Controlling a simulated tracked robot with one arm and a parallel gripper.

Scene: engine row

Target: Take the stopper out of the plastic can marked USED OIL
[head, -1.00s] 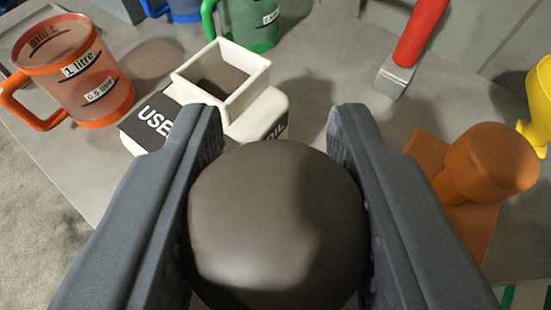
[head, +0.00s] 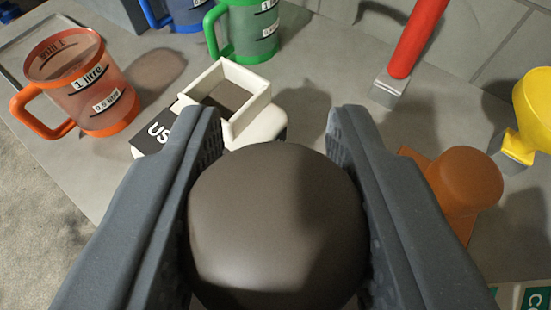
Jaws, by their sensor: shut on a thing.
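My gripper (head: 275,130) is shut on a dark brown rounded stopper (head: 275,225), one finger on each side of it. The stopper is close to the camera and hides what lies below it. The white plastic can (head: 265,133) stands beyond the fingertips, with a square open-topped neck (head: 245,120) on it. Its dark label shows the letters "US"; my left finger covers the rest. The stopper is apart from the can's neck, nearer to me and to the right.
An orange 1 litre jug (head: 85,85) stands at the left near the bench edge. Green (head: 250,30) and blue (head: 188,15) jugs stand behind the can.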

